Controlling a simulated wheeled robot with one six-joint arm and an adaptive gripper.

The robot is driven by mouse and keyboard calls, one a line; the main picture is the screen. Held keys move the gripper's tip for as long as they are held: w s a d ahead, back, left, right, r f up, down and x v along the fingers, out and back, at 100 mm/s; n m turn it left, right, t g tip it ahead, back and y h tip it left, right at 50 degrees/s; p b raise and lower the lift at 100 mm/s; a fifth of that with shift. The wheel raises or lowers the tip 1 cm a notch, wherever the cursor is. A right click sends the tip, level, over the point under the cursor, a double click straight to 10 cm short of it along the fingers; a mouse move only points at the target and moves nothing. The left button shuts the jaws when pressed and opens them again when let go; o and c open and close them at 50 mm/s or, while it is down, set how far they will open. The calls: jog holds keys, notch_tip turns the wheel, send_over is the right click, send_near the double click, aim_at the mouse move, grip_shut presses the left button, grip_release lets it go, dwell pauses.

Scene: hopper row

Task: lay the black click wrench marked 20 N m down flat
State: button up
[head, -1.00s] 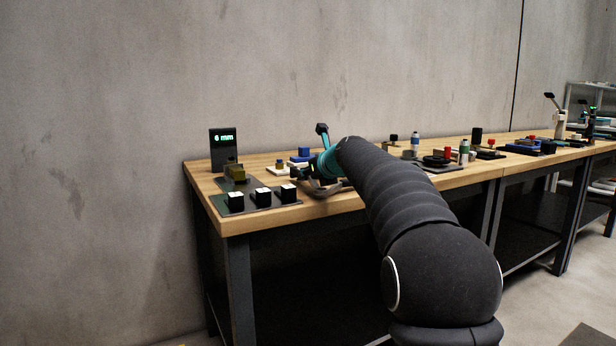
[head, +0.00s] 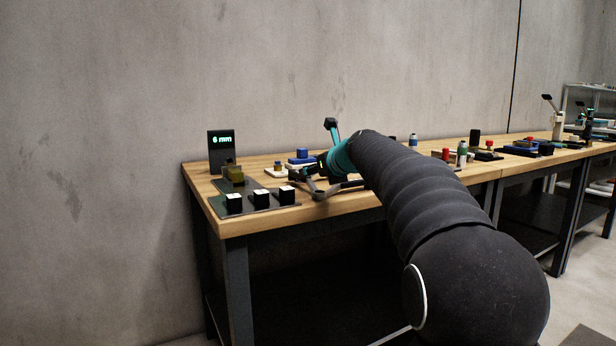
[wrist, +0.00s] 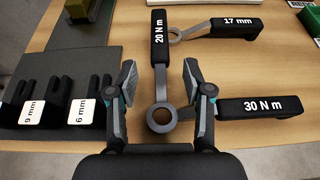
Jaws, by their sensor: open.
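The black click wrench marked 20 N m (wrist: 158,42) appears to lie flat on the wood bench top, its handle pointing away and its grey ring end towards me. My gripper (wrist: 160,78) is open, one finger on each side of its grey shank, with a gap on both sides. A wrench marked 30 N m (wrist: 258,107) lies to the right, its shank reaching the 20 N m ring; I cannot tell if they overlap. A wrench marked 17 mm (wrist: 225,28) lies at the upper right, its ring beside the 20 N m handle. In the head view the wrenches are partly hidden by my arm.
A dark holder plate with black blocks labelled 9 mm (wrist: 30,113) and 6 mm (wrist: 84,112) lies to the left. A display reading 6 mm (head: 221,146) stands at the bench's back left. Blue and white items (head: 300,158) sit behind the wrenches. Bare wood shows around them.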

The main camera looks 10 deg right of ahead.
jog(key=v, duration=0.6)
jog(key=shift+s+d+r, duration=0.1)
jog(key=shift+s, duration=0.25)
jog(key=s+a+f+n+g, duration=0.1)
jog(key=s+a+f+n, duration=0.15)
jog(key=s+n, duration=0.35)
jog(key=s+a+f+n+g+h, duration=0.1)
jog(key=s+f+n, duration=0.3)
jog(key=s, duration=0.3)
jog(key=s+a+f+n+g, duration=0.2)
jog(key=s+f+n, duration=0.25)
jog(key=s, duration=0.25)
jog(key=s+d+f+n+g+h, duration=0.1)
jog(key=s+f+n, duration=0.7)
jog(key=s, duration=0.3)
jog(key=s+d+f+n+g+h, duration=0.1)
jog(key=s+f+n+g+h, duration=0.1)
jog(key=s+f+n, duration=0.6)
jog(key=s+n, duration=0.2)
jog(key=s, duration=0.1)
jog(key=shift+f, duration=0.15)
